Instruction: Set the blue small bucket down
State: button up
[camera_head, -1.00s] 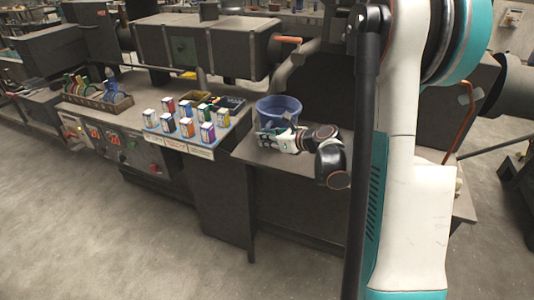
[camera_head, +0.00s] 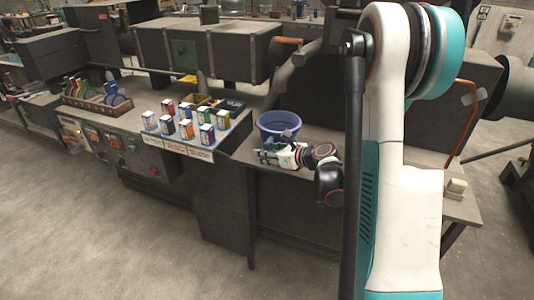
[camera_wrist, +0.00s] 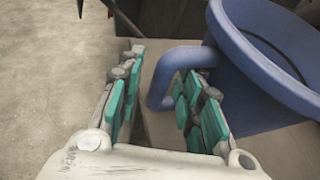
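The blue small bucket (camera_head: 268,133) appears to stand upright on the dark bench top (camera_head: 340,141), near the middle in the head view. In the wrist view the bucket (camera_wrist: 262,90) fills the upper right, with its curved blue handle (camera_wrist: 163,72) facing my gripper. My gripper (camera_wrist: 160,98) is open, its teal-padded fingers well apart. The handle reaches toward the space between the fingers, close to the right finger, which hides part of it. I cannot tell whether they touch. In the head view my gripper (camera_head: 268,157) is low in front of the bucket.
Several small boxes (camera_head: 186,129) stand on a tray left of the bucket. A rack of tools (camera_head: 98,101) is farther left. Dark machinery (camera_head: 205,45) rises behind. A small pale object (camera_head: 456,187) lies at the bench's right. The floor in front is clear.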

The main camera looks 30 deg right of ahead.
jog(key=shift+r, duration=0.1)
jog(key=shift+s+d+r, duration=0.1)
jog(key=shift+s+r, duration=0.05)
jog(key=shift+s, duration=0.05)
jog(key=p+v, duration=0.4)
jog(key=v, duration=0.7)
jog(key=shift+s, duration=0.25)
jog(key=shift+r, duration=0.1)
